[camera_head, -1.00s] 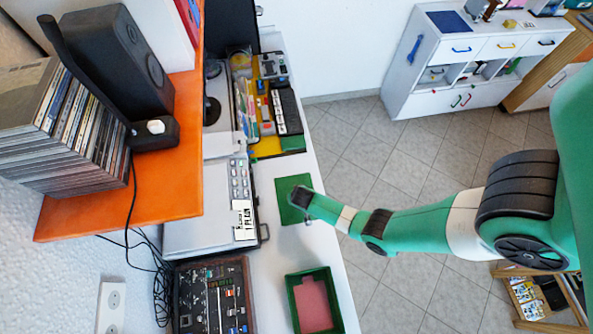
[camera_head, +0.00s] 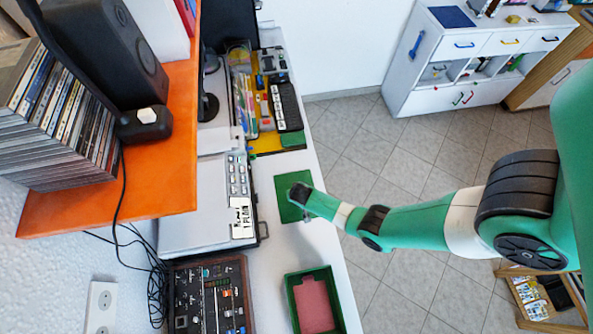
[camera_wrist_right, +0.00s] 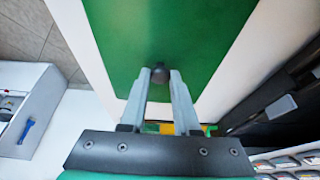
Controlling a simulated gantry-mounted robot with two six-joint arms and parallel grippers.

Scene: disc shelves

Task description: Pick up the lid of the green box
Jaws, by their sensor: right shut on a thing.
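The lid (camera_head: 286,184) is a flat green square with a dark round knob (camera_wrist_right: 160,73), over the white table in the head view. In the right wrist view the lid (camera_wrist_right: 125,35) fills the upper middle. My right gripper (camera_head: 299,194) is over the lid, and in the right wrist view its fingers (camera_wrist_right: 159,76) are shut on the knob. I cannot tell whether the lid touches the table. The green box (camera_head: 292,301) stands open at the table's near end, with a pink inside. My left gripper is not in view.
A silver device (camera_head: 205,200) and a dark mixer panel (camera_head: 208,297) lie left of the lid. A tray of small items (camera_head: 292,141) is beyond it. An orange shelf (camera_head: 160,190) with a speaker and discs overhangs the left. White table lies bare between lid and box.

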